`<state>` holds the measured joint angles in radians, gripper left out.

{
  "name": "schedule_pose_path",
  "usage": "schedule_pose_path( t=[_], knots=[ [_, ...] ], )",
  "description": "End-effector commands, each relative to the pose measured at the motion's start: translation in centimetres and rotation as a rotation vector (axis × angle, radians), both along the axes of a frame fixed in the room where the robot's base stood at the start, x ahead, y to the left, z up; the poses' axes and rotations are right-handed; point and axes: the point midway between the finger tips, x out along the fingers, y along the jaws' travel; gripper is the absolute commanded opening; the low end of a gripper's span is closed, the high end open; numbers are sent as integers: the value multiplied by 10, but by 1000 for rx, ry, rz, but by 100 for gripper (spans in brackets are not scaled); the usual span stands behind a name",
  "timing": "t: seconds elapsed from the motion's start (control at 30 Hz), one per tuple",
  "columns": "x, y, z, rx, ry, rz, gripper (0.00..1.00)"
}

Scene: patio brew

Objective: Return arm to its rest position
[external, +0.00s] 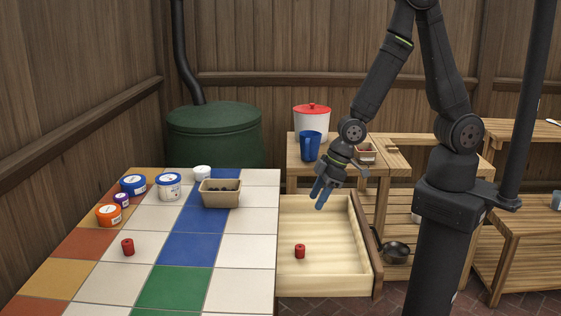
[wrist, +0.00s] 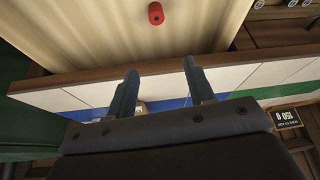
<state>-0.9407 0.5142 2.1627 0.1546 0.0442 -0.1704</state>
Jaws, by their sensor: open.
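My gripper (external: 322,193) is open and empty above the back part of the open drawer (external: 335,278). In the wrist view its two fingers (wrist: 160,88) stand apart with nothing between them. A red cylinder (external: 300,251) sits in the drawer, in front of and below my gripper, not touching it. This cylinder also shows at the top of the wrist view (wrist: 156,13). My arm reaches down from the upper right, bent at the elbow.
The tiled table (external: 245,250) carries another red cylinder (external: 128,247), several tubs and a tan bin (external: 220,193). Behind my gripper, a wooden stand (external: 300,178) holds a blue pitcher (external: 310,146) and a red-lidded white container (external: 312,122). A dark pan (external: 396,251) is right of the drawer.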

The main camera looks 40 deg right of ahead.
Motion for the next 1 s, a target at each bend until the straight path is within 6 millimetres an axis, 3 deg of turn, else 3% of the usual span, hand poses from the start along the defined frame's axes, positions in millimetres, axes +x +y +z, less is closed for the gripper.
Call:
schedule_pose_path(
  t=[0.67,1.0],
  knots=[
    [6,7,-19,-5,-5,-1,49],
    [12,18,-50,-1,3,-1,49]
  ],
)
